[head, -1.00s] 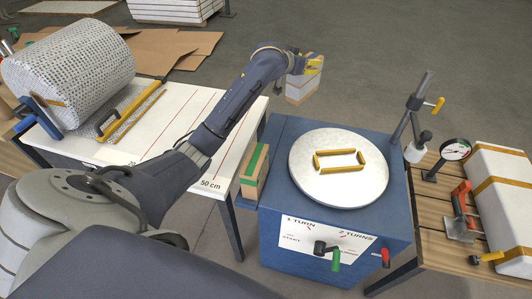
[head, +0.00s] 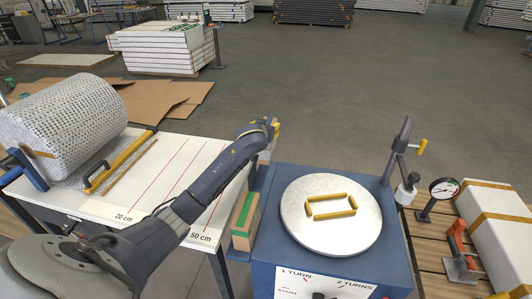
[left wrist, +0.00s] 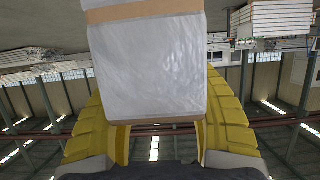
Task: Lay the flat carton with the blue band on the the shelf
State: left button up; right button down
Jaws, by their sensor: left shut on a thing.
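My left gripper (left wrist: 155,130) is shut on a white wrapped box (left wrist: 150,70) with a tan band across it, seen close up in the left wrist view. In the head view the left gripper (head: 271,126) is in the air beyond the blue turntable stand, and the box is mostly hidden. No blue band shows on its visible face. A flat carton with a green band (head: 243,222) stands on a narrow blue ledge at the left side of the stand. No carton with a blue band is clearly visible. My right gripper is out of view.
The round turntable plate (head: 300,235) carries a yellow rectangular outline. A white table (head: 150,150) with red lines and a bubble-wrap roll (head: 65,115) is at left. A clamp post (head: 398,150), dial gauge (head: 443,188) and wrapped white block (head: 497,225) are at right.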

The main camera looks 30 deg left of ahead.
aim_at(262, 154)
pick_arm(q)
jog(key=shift+f, duration=5.45)
jog(key=o, duration=1.5)
jog(key=shift+v, duration=3.85)
jog(key=shift+w+a, duration=0.1)
